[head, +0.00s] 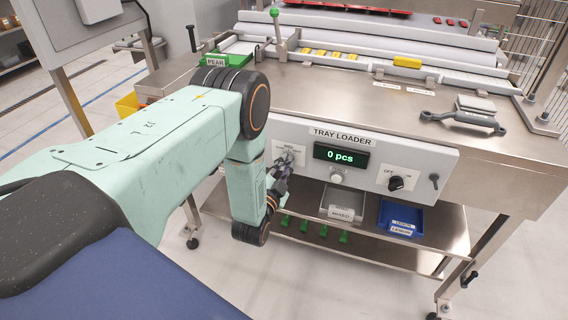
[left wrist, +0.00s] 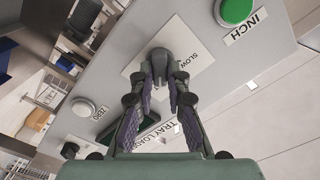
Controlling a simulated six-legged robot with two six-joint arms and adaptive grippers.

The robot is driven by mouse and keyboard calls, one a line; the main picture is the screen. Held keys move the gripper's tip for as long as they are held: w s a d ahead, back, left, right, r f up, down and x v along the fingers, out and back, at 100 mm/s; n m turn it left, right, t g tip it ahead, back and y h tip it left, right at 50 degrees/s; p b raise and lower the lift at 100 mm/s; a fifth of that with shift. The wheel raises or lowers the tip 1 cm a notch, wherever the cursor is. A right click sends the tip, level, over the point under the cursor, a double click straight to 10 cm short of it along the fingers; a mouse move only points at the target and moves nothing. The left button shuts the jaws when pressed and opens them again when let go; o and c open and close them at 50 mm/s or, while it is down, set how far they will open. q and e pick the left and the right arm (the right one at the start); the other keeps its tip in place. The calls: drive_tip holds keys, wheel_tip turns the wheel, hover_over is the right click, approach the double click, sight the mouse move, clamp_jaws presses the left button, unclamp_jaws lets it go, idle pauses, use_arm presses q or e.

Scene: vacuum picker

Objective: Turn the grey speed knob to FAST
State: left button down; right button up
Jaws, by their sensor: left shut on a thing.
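The grey speed knob (left wrist: 165,62) shows in the left wrist view on a white label plate (left wrist: 143,60) with the word SLOW to its right. My left gripper (left wrist: 168,82) has its two fingers on either side of the knob and is shut on it. In the head view the left gripper (head: 284,168) reaches the left part of the TRAY LOADER panel (head: 370,180), where my arm and fingers hide much of the knob. The word FAST and the knob's exact setting cannot be made out. My right gripper is not in view.
A green INCH button (left wrist: 236,9) and a white ZERO button (left wrist: 83,108) sit near the knob. The panel also has a display (head: 340,156) reading 0 pcs and a black OFF switch (head: 396,184). A grey bin (head: 343,204) and blue bin (head: 400,216) are below.

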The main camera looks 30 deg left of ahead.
use_arm(q)
drive_tip(key=shift+d, duration=0.1)
idle(0.4)
drive_tip(key=c, duration=1.4)
unclamp_jaws()
drive_tip(key=shift+s, duration=0.1)
drive_tip(key=shift+o, duration=0.4)
drive_tip(key=v, duration=1.2)
